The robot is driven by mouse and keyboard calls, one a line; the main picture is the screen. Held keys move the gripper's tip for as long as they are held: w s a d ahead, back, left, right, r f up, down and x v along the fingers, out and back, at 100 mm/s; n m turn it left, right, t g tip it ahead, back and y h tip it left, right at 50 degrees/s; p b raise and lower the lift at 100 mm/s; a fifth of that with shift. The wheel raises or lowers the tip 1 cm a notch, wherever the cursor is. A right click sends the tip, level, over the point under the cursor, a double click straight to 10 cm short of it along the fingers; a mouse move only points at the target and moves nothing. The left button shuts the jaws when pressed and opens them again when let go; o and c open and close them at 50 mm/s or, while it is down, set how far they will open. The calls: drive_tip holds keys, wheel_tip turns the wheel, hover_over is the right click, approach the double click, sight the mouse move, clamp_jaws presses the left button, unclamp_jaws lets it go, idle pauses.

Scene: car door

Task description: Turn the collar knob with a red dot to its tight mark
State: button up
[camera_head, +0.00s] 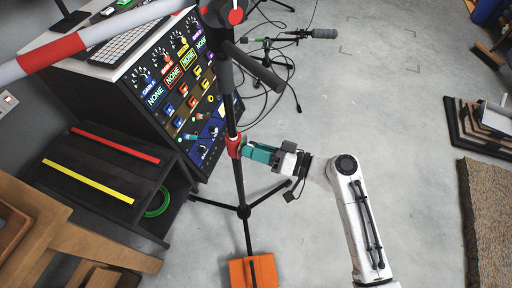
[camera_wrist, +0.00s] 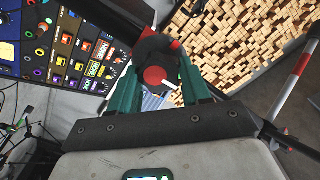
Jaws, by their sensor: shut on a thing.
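A black stand pole (camera_head: 238,185) rises from a tripod base in the head view. A red collar (camera_head: 233,143) sits partway up it, at the tips of my gripper (camera_head: 245,149). In the wrist view the collar knob (camera_wrist: 155,52) is dark, with a round red dot (camera_wrist: 155,76) on its face. The green fingers of my gripper (camera_wrist: 160,68) lie on both sides of the knob and are shut on it. A short white bar (camera_wrist: 174,89) shows just right of the dot. I cannot make out the tight mark.
A red-and-white boom (camera_head: 90,37) crosses the upper left, with a red knob (camera_head: 236,16) at its joint. A panel of dials (camera_head: 175,85) stands close behind the pole. An orange block (camera_head: 253,272) lies at the stand's foot.

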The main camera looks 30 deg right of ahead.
drive_tip(key=shift+m, duration=0.3)
drive_tip(key=o, duration=1.1)
drive_tip(key=shift+c, duration=0.2)
drive_tip(key=shift+d, duration=0.1)
drive_tip(key=v, duration=1)
drive_tip(key=shift+s+d, duration=0.25)
drive_tip(key=shift+s, duration=0.05)
